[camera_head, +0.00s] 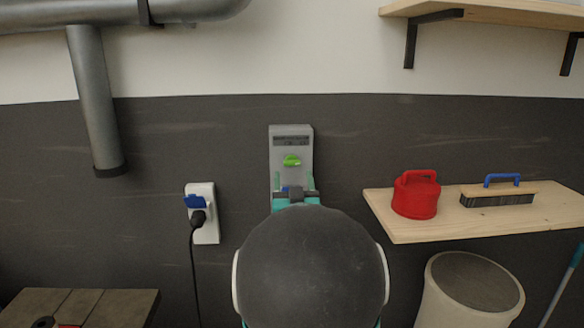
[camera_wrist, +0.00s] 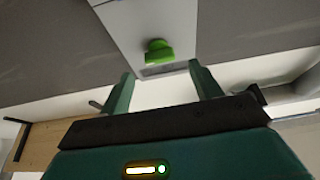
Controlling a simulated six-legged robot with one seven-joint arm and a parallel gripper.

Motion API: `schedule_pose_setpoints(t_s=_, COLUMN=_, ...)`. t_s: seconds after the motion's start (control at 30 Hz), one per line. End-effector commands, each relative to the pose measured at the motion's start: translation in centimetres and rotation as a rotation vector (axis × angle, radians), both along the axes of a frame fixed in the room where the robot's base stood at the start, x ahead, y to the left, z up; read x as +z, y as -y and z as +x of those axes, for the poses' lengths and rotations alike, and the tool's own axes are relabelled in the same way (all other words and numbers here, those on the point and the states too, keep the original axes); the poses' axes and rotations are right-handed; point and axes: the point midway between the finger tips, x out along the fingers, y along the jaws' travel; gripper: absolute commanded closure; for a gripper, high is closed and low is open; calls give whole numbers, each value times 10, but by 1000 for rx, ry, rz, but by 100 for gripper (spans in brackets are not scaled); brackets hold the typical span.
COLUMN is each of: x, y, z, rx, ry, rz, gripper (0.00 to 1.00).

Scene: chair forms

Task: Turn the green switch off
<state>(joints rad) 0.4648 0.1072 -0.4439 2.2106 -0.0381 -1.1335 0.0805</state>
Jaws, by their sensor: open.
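The green switch (camera_head: 292,161) is a small knob on a grey wall box (camera_head: 277,143) with a dark label strip above it. In the wrist view the green switch (camera_wrist: 159,51) sticks out from the light grey box (camera_wrist: 133,23). My gripper (camera_head: 294,180) is just below the switch in the head view, in front of the box's lower part. In the wrist view my gripper (camera_wrist: 162,82) is open and empty, with one green finger on either side of the switch's line. The fingers appear apart from the switch. My arm hides the box's lower end.
A white socket (camera_head: 207,228) with a blue flap and black plug is left of the box. A wooden shelf (camera_head: 400,228) at right holds a red can (camera_head: 416,196) and a blue-handled brush (camera_head: 497,194). A bin (camera_head: 470,285) stands below. A grey pipe (camera_head: 95,100) hangs upper left.

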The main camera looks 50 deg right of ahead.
Motion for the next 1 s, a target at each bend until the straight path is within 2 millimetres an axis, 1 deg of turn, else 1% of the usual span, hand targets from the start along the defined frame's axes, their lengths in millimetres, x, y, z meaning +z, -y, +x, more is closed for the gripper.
schedule_pose_setpoints(t_s=0.03, x=3, y=8, z=7, rx=-1, ry=-2, rz=0, gripper=36)
schedule_pose_setpoints(t_s=0.1, x=8, y=17, z=14, rx=0, ry=-1, rz=-1, gripper=36)
schedule_pose_setpoints(t_s=0.3, x=16, y=34, z=28, rx=0, ry=-2, rz=1, gripper=36)
schedule_pose_setpoints(t_s=0.43, x=18, y=37, z=32, rx=0, ry=-1, rz=2, gripper=36)
schedule_pose_setpoints(t_s=0.63, x=18, y=37, z=32, rx=0, ry=-1, rz=2, gripper=36)
schedule_pose_setpoints(t_s=0.77, x=18, y=37, z=32, rx=0, ry=-1, rz=2, gripper=62)
schedule_pose_setpoints(t_s=0.8, x=18, y=37, z=32, rx=0, ry=-1, rz=1, gripper=70)
schedule_pose_setpoints(t_s=0.87, x=18, y=37, z=32, rx=0, ry=-1, rz=2, gripper=81)
schedule_pose_setpoints(t_s=1.0, x=18, y=37, z=32, rx=0, ry=-3, rz=0, gripper=81)
